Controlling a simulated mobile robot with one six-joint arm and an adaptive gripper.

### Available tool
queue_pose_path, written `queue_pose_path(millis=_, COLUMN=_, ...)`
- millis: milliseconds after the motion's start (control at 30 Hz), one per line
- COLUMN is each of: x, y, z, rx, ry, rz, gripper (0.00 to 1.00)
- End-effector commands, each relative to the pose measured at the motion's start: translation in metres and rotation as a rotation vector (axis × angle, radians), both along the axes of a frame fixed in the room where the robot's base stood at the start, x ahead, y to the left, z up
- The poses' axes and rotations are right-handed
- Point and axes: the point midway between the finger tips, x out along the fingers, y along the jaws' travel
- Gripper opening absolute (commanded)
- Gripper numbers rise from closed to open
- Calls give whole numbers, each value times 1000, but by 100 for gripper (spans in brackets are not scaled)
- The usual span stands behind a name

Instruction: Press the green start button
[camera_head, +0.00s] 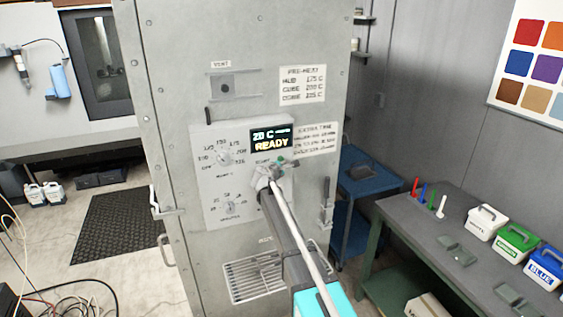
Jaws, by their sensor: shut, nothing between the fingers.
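The grey oven cabinet carries a light control panel (212,195) with dials and a dark display (271,139) that reads "20 C" and "READY". The green start button (281,160) shows just below the display, as a small green spot partly hidden by my gripper. My gripper (273,170) is shut and empty, in front of the panel at the button. The fingertips look very close to the button, but I cannot tell whether they touch it. My arm comes up from the lower right and covers part of the panel's lower right.
A latch handle (326,200) stands on the cabinet's right, a vent grille (252,280) low down. A green-legged bench (440,240) on the right holds white, green and blue tubs. A blue cart (362,178) stands behind. Cables lie on the floor at lower left.

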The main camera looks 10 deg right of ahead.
Motion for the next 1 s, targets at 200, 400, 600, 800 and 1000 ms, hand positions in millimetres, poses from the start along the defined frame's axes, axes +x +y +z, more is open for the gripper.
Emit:
queue_pose_path(millis=200, x=2, y=0, z=0, rx=0, ry=0, rz=0, gripper=0)
queue_pose_path(millis=400, x=7, y=2, z=0, rx=0, ry=0, rz=0, gripper=0)
queue_pose_path(millis=600, x=8, y=2, z=0, rx=0, ry=0, rz=0, gripper=0)
queue_pose_path(millis=800, x=8, y=2, z=0, rx=0, ry=0, rz=0, gripper=0)
queue_pose_path(millis=1000, x=9, y=2, z=0, rx=0, ry=0, rz=0, gripper=0)
